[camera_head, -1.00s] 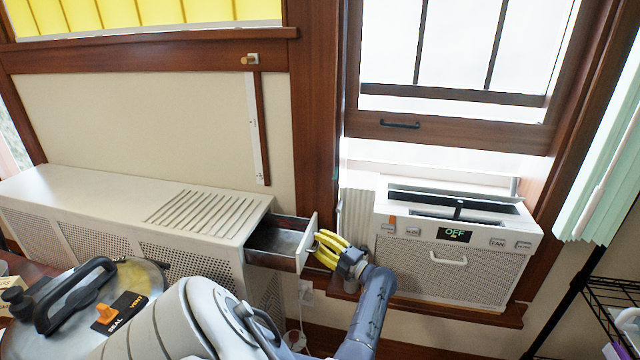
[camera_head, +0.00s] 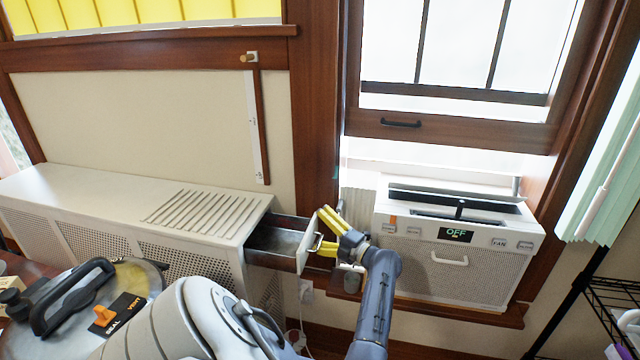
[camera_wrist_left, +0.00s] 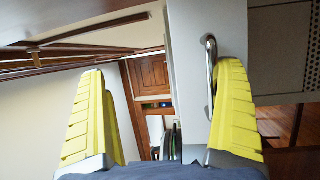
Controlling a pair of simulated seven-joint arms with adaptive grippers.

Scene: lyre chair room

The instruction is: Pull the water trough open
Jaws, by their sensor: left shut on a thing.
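The water trough (camera_head: 285,240) is a metal-lined drawer that stands out of the right end of the white slatted cabinet (camera_head: 120,200). Its white front panel (camera_head: 306,247) faces right and bears a small metal handle, which shows more clearly in the left wrist view (camera_wrist_left: 210,60). My left gripper (camera_head: 321,238) is at this handle, with its yellow fingers on either side and spread apart. My right gripper is not in view.
A white window unit (camera_head: 455,250) reading OFF stands on the sill right of my left gripper. A pot-like appliance (camera_head: 130,275) is at the lower left. A black wire rack (camera_head: 610,300) is at the right edge.

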